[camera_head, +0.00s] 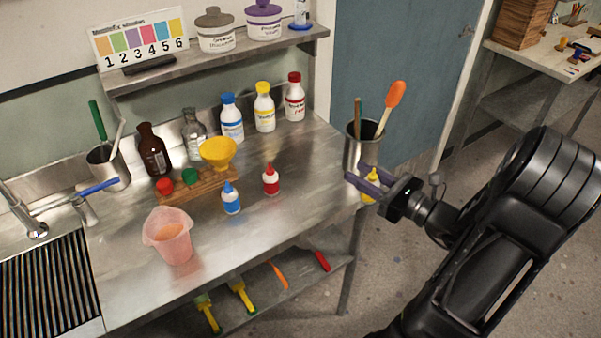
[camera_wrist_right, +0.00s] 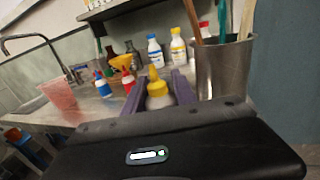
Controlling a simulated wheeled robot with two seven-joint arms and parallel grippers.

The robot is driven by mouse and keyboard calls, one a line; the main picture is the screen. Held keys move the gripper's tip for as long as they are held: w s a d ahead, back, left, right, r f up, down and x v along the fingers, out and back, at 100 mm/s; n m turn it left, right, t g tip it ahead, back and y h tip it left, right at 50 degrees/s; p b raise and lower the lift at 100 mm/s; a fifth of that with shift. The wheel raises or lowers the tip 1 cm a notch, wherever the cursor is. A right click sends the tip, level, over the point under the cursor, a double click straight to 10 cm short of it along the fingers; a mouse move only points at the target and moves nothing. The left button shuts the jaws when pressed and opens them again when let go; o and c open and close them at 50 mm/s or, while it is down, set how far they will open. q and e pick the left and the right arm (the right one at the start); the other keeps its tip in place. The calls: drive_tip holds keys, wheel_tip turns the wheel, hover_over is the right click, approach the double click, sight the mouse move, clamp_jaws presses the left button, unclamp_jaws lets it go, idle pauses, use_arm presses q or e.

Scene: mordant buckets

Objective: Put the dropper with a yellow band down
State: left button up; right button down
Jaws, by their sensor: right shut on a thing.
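The dropper with a yellow band (camera_head: 370,186) is a small bottle with a yellow tip. It is between the purple fingers of my right gripper (camera_head: 362,184), at the right end of the steel counter (camera_head: 290,215). In the right wrist view the dropper (camera_wrist_right: 157,91) stands upright between the fingers of my right gripper (camera_wrist_right: 158,86), which is shut on it. Whether its base touches the counter cannot be told. A blue dropper (camera_head: 231,198) and a red dropper (camera_head: 271,180) stand on the counter to the left. My left gripper is not in view.
A steel canister (camera_head: 359,152) with utensils stands close behind my right gripper. A wooden rack (camera_head: 207,187) with a yellow funnel (camera_head: 217,152), several bottles and a pink beaker (camera_head: 171,240) are farther left. The counter's front middle is clear; brushes lie on the lower shelf (camera_head: 310,278).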

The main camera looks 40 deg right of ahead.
drive_tip(key=shift+w+a+r, duration=0.15)
drive_tip(key=shift+w+a, duration=0.05)
drive_tip(key=shift+w, duration=0.4)
drive_tip(key=p+x, duration=0.4)
drive_tip(key=x, duration=1.2)
drive_tip(key=shift+w, duration=0.4)
drive_tip(key=shift+f, duration=0.25)
drive_tip(key=shift+f+p, duration=0.6)
drive_tip(key=shift+f, duration=1.15)
